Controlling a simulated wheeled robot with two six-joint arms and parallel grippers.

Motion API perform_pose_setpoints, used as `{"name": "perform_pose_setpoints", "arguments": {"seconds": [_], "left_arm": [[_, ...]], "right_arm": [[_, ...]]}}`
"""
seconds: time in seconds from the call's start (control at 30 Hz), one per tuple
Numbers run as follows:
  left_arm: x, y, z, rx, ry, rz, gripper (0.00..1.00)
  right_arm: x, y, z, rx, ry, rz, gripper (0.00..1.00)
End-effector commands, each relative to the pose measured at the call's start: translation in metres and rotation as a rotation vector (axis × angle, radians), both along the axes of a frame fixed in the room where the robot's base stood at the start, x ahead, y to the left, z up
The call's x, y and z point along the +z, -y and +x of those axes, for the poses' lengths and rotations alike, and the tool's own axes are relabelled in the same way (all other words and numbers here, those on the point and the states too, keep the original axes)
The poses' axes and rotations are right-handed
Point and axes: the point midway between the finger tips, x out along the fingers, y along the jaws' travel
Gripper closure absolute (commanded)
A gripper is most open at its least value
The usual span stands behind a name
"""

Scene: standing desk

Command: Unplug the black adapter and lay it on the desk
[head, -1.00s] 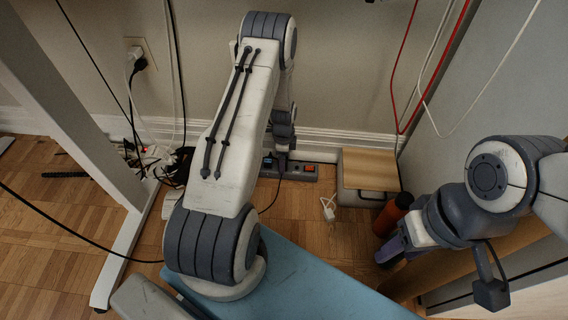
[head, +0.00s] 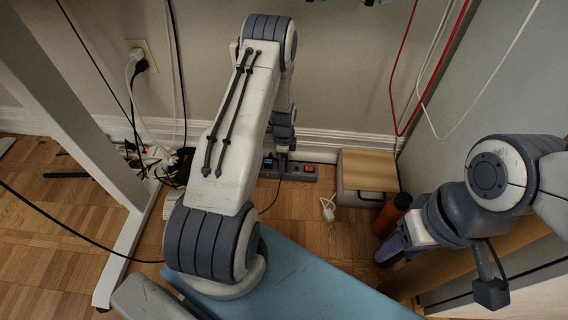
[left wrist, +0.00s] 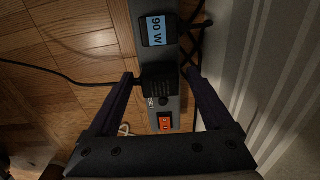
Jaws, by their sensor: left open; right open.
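The black adapter (left wrist: 158,86) is seated in the grey power strip (left wrist: 146,8) in the left wrist view, with a thin black cord running off to the left. My left gripper (left wrist: 160,76) is open, with one dark finger on each side of the adapter. I cannot tell whether the fingers touch it. In the head view the power strip (head: 306,173) lies on the floor by the wall, and my left arm hides much of the left gripper and adapter. My right gripper (head: 392,249) is open at the right.
An orange bottle (head: 392,214) stands by my right gripper. A box with a wooden top (head: 368,164) and a white plug (head: 328,209) are right of the strip. Tangled cables lie at the left.

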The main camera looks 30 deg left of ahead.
Motion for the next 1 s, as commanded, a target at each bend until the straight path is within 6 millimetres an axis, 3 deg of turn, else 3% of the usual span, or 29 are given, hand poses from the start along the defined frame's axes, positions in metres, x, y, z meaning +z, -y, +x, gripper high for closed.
{"name": "perform_pose_setpoints", "arguments": {"seconds": [0.27, 0.3, 0.5, 0.53, 1.0], "left_arm": [[0.0, 0.0, 0.0, 0.0, 0.0, 0.0, 0.15], [0.0, 0.0, 0.0, 0.0, 0.0, 0.0, 0.19], [0.0, 0.0, 0.0, 0.0, 0.0, 0.0, 0.95], [0.0, 0.0, 0.0, 0.0, 0.0, 0.0, 1.0], [0.011, 0.0, 0.0, 0.0, 0.0, 0.0, 1.0]], "right_arm": [[0.002, 0.0, 0.0, 0.0, 0.0, 0.0, 0.5], [0.002, 0.0, 0.0, 0.0, 0.0, 0.0, 0.5], [0.002, 0.0, 0.0, 0.0, 0.0, 0.0, 0.5], [0.002, 0.0, 0.0, 0.0, 0.0, 0.0, 0.5], [0.012, 0.0, 0.0, 0.0, 0.0, 0.0, 0.5]]}}
